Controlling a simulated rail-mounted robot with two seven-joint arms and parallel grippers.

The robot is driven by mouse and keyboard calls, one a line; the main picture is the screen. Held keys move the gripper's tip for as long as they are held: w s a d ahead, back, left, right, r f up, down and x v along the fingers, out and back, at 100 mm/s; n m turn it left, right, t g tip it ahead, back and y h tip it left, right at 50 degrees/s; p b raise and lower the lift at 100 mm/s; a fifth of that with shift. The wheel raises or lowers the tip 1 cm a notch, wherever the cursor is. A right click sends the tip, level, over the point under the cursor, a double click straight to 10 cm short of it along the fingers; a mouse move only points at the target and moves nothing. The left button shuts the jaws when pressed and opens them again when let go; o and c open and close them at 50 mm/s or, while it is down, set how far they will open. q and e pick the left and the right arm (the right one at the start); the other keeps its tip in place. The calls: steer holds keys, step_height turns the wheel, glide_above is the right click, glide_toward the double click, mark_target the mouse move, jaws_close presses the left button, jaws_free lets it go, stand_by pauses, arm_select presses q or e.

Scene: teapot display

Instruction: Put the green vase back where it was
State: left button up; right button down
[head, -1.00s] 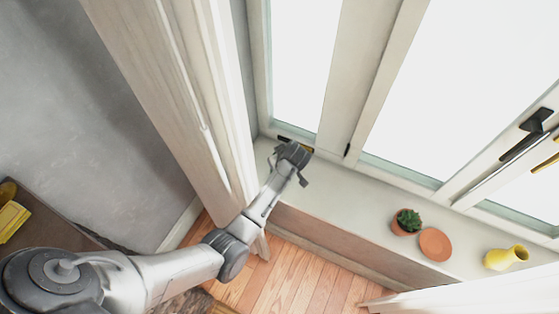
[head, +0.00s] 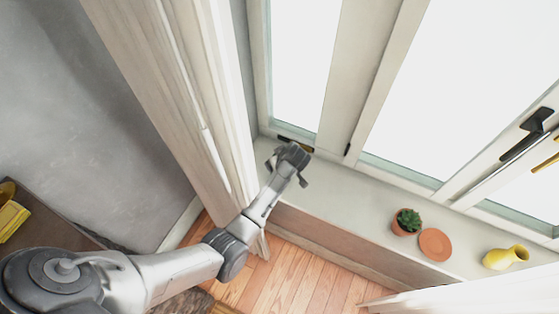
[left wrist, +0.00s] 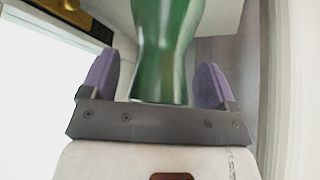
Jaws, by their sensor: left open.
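The green vase (left wrist: 166,50) is glossy and shows close up in the left wrist view; its far end runs out of the frame. It is between the two purple-padded fingers of my left gripper (left wrist: 156,82). The fingers are spread, with a visible gap on the left side and a narrower one on the right. In the head view my left gripper (head: 287,168) is over the left end of the windowsill (head: 345,187), by the window frame. There the vase is hidden behind the gripper. My right gripper is not in view.
The sill between my gripper and the succulent is clear. A pale curtain (head: 185,100) hangs close to the left of my arm.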

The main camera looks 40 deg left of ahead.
arm_select(q)
steer(key=shift+r, duration=0.15)
steer(key=v, duration=1.2)
steer(key=shift+p, duration=0.35)
steer(key=s+d+r+m+t+h+p, duration=0.1)
steer(key=d+r+m+t+h+p, duration=0.2)
steer(key=r+m, duration=0.45)
steer(key=s+d+r+m+t+h, duration=0.2)
steer(key=d+r+m+t, duration=0.15)
steer(key=r+m, duration=0.35)
steer(key=s+f+m+g+h+p, duration=0.1)
steer(key=s+g+p, duration=0.3)
steer(key=s+p, duration=1)
steer(key=s, duration=1.4)
steer(key=shift+d+f+m+g, duration=0.2)
steer(key=shift+d+m+g, duration=0.15)
